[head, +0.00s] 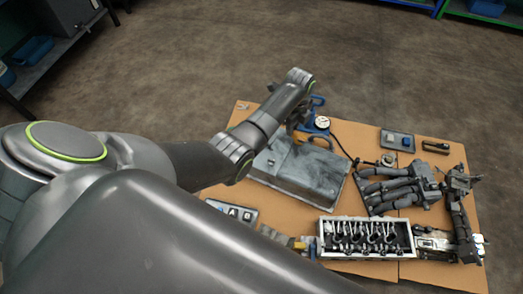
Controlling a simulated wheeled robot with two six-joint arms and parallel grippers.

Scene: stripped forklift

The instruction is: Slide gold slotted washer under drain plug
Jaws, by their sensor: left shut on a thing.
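My left gripper (297,122) is at the end of the arm that reaches across the board from the left. It is at the far edge of a grey metal pan (300,172), beside a blue tool with a round white dial (322,121). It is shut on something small. An orange-gold patch shows at the fingers, but I cannot make out the washer's shape or slot. The drain plug cannot be told apart at this size. I cannot tell whether the washer touches the plug or pan. My right gripper cannot be made out.
The tan board (365,268) also holds a cylinder head with valves (366,238), a dark manifold (399,188), a grey tray with a blue item (397,139) and a small lettered panel (236,213). A dark cable runs beyond the pan. My own arm links cover the left.

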